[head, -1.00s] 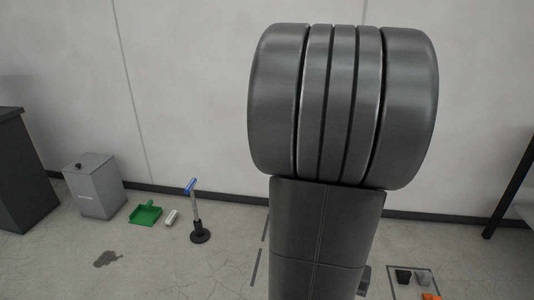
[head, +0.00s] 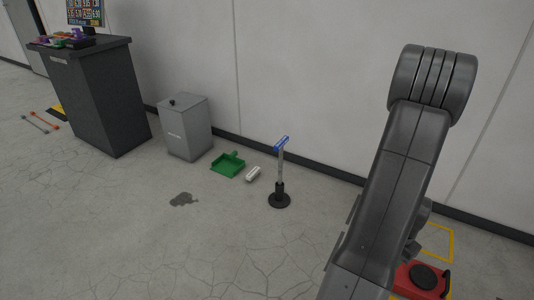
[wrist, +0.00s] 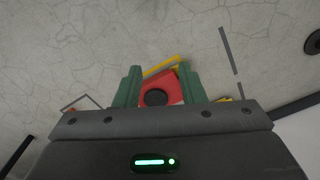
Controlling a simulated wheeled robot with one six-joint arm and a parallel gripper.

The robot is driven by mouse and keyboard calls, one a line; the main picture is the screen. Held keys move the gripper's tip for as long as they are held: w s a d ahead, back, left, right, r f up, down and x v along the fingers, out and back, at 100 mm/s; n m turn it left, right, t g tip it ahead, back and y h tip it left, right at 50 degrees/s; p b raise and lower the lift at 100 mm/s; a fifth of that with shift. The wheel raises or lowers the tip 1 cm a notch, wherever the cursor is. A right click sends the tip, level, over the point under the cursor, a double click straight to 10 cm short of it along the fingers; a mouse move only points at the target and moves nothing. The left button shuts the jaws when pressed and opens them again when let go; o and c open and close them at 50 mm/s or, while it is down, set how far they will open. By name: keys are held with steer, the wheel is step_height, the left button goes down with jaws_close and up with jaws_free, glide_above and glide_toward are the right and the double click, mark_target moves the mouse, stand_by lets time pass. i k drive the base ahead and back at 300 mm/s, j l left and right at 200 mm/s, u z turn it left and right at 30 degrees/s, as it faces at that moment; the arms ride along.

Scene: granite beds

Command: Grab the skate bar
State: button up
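A T-shaped bar (head: 281,165) with a blue grip and a grey shaft stands upright in a round black base on the floor, left of my arm in the head view. It looks like the skate bar, though no label shows. In the wrist view, the green fingers of my gripper (wrist: 159,75) are spread apart with nothing between them. The red skate (wrist: 172,84) with a black disc lies on the floor beyond the fingers, and it also shows in the head view (head: 407,286).
A green dustpan (head: 228,165), a white roll-like object (head: 253,174) and a grey bin (head: 186,128) stand along the wall. A dark cabinet (head: 95,95) is farther left. Two thin rods (head: 40,122) lie at far left. A dark spill (head: 183,199) marks otherwise open floor.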

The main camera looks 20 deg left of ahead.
mark_target(279, 147)
steer(key=i+j+u, duration=0.2)
steer(key=i+j, duration=0.15)
steer(key=i, duration=0.15)
steer(key=i+j+u, duration=0.25)
steer(key=i, duration=0.25)
steer(key=i+j+u, duration=0.2)
steer(key=i, duration=0.35)
steer(key=i+j+u, duration=0.2)
steer(key=i, duration=0.35)
steer(key=l, duration=0.1)
